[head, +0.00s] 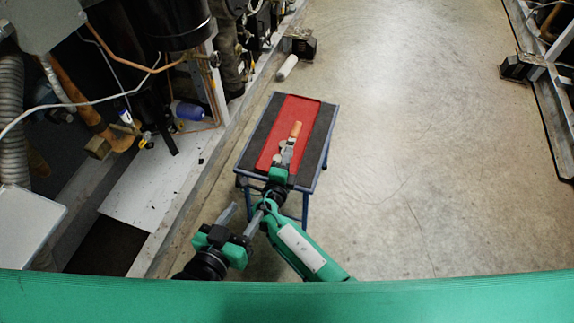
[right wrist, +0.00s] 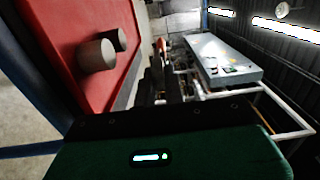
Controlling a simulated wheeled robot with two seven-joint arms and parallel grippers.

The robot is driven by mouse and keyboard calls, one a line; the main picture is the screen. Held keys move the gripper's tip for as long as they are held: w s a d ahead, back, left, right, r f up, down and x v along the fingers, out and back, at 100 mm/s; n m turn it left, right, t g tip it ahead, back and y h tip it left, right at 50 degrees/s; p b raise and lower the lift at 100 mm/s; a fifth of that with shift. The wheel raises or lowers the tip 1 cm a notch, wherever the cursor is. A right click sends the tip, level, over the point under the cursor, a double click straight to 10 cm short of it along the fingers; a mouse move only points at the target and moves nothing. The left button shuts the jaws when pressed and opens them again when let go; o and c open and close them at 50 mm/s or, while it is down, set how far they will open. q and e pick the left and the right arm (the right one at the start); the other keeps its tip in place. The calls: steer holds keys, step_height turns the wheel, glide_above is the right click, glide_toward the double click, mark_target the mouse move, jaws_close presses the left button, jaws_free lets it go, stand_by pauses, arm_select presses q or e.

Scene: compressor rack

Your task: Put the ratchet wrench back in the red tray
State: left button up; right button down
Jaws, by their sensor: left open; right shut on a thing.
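The red tray (head: 310,112) lies on a small dark-topped table; it fills the left of the right wrist view (right wrist: 62,30). My right gripper (head: 287,157) is over the tray and shut on the ratchet wrench. The wrench's orange-brown handle end (head: 296,129) points to the tray's far end; the rest is largely hidden by the gripper. I cannot tell whether the wrench touches the tray. In the right wrist view only a thin orange and dark sliver shows beyond the gripper body. My left gripper (head: 240,217) is open and empty, nearer to me and left of the table.
Two grey cylindrical pieces (right wrist: 96,56) stand on the tray close to the right gripper. The table's dark top (head: 262,127) shows around the tray. The compressor rack with pipes and hoses (head: 185,60) stands on the left. The concrete floor (head: 420,150) on the right is clear.

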steer(key=shift+f+b, duration=0.5)
steer(key=shift+b, duration=0.05)
steer(key=shift+f+b, duration=0.75)
steer(key=shift+b, duration=0.15)
steer(key=shift+f+b, duration=0.6)
steer(key=shift+b, duration=0.1)
arm_select(q)
steer(key=a+r+t, duration=0.1)
steer(key=r+t, duration=0.4)
steer(key=r, duration=0.3)
steer(key=w+a+r+t+h, duration=0.1)
steer(key=a+r+t, duration=0.1)
steer(key=r+t, duration=0.4)
steer(key=shift+w+a+r+n, duration=0.25)
steer(key=shift+a+r+n, duration=0.05)
steer(key=shift+r, duration=0.85)
arm_select(e)
steer(key=shift+f, duration=0.1)
steer(key=shift+f, duration=0.15)
steer(key=c, duration=1.8)
jaws_free()
steer(key=shift+f, duration=0.1)
steer(key=shift+o, duration=0.2)
